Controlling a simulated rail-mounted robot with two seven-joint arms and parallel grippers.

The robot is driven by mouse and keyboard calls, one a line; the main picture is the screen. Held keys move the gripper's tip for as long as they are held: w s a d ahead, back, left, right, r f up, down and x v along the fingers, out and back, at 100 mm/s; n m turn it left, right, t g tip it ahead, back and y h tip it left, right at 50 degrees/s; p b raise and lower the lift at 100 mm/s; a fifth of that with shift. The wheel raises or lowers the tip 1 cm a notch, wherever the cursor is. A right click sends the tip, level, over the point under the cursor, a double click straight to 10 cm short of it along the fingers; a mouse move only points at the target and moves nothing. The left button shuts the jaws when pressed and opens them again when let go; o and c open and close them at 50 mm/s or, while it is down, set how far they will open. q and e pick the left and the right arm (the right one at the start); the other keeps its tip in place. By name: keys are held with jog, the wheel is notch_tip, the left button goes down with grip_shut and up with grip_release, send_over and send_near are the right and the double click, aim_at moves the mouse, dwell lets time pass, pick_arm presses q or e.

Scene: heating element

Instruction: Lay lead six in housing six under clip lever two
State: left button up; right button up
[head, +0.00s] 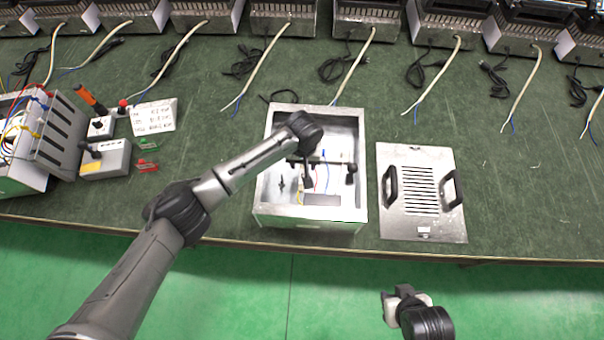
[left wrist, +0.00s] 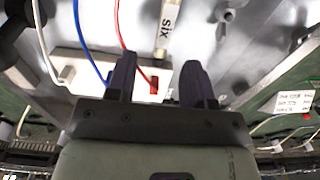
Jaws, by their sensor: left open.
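The open metal housing (head: 262,188) stands mid-table in the head view. My left arm reaches over it, with the left gripper (head: 306,180) inside its outline; the fingertips are hard to make out there. In the left wrist view the left gripper (left wrist: 158,72) is open, with two dark fingers apart. My right gripper (head: 392,303) is low, off the table's front edge.
A slotted cover with two black handles (head: 422,190) lies right of the housing. Red, blue and white wires (left wrist: 85,45) run close to the left fingers. Grey control boxes (head: 105,158) stand at left. Several units with cables line the back.

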aim_at(302, 171)
pick_arm(q)
notch_tip(302, 171, down, 5)
jog(key=shift+a+r+b, duration=0.1)
jog(key=shift+a+b, duration=0.05)
jog(key=shift+b, duration=0.55)
grip_shut()
